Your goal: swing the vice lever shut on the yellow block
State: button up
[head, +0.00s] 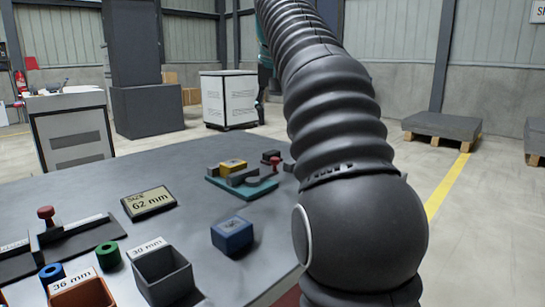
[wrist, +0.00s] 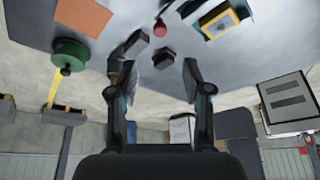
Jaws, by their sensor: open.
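The yellow block (head: 233,166) sits in the grey vice, on a teal base (head: 262,191) on the table. The block also shows at the upper right of the wrist view (wrist: 221,21). The red knob of the vice lever (head: 270,155) is at the vice's right end. In the wrist view the red knob (wrist: 160,29) is at the top middle, beyond my gripper's fingertips. My gripper (wrist: 160,76) is open, with a finger on each side and nothing seen held. A dark piece shows between and beyond the fingers. My arm hides the gripper in the head view.
A green round object (wrist: 70,56) and an orange square (wrist: 84,15) lie left in the wrist view.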

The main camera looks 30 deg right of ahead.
aim_at(275, 158)
jog(key=b+x, duration=0.3)
jog(key=x, duration=0.8)
jog(key=shift+w+f, duration=0.1)
jog(key=shift+f, duration=0.2)
grip_shut()
jog(key=shift+d, duration=0.1)
